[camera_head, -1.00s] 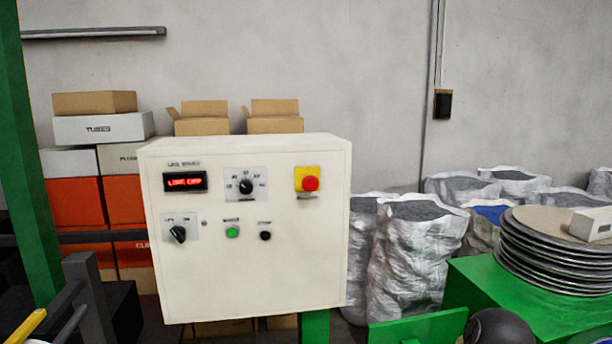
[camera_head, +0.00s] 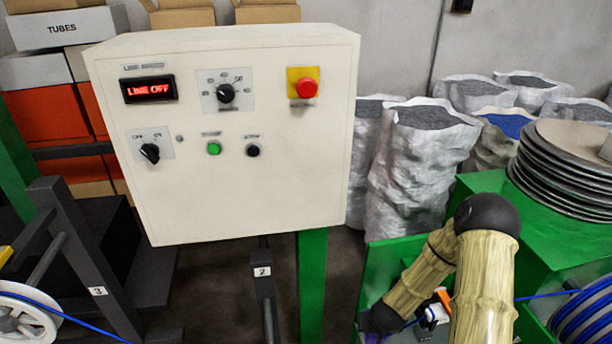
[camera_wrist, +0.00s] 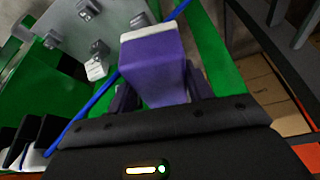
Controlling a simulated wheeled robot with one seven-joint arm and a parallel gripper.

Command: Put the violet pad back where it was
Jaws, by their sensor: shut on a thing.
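The violet pad (camera_wrist: 152,65) is in the wrist view, a violet block with a whitish end face toward the top of the picture. My gripper (camera_wrist: 160,95) is shut on it, with one dark finger on each side. The blue cable (camera_wrist: 95,103) runs slantwise behind the pad, apart from it as far as I can tell. In the head view my arm reaches down at the lower right; I cannot make out the pad or the jaws there. The blue cable also shows in the head view (camera_head: 540,295).
A cream control box (camera_head: 225,195) with a "LINE OFF" display stands in the middle. A green machine (camera_head: 480,190) bears stacked discs (camera_head: 560,180) at right. A white spool (camera_head: 25,315) is at lower left. A grey plate with several fittings (camera_wrist: 85,40) is left of the pad.

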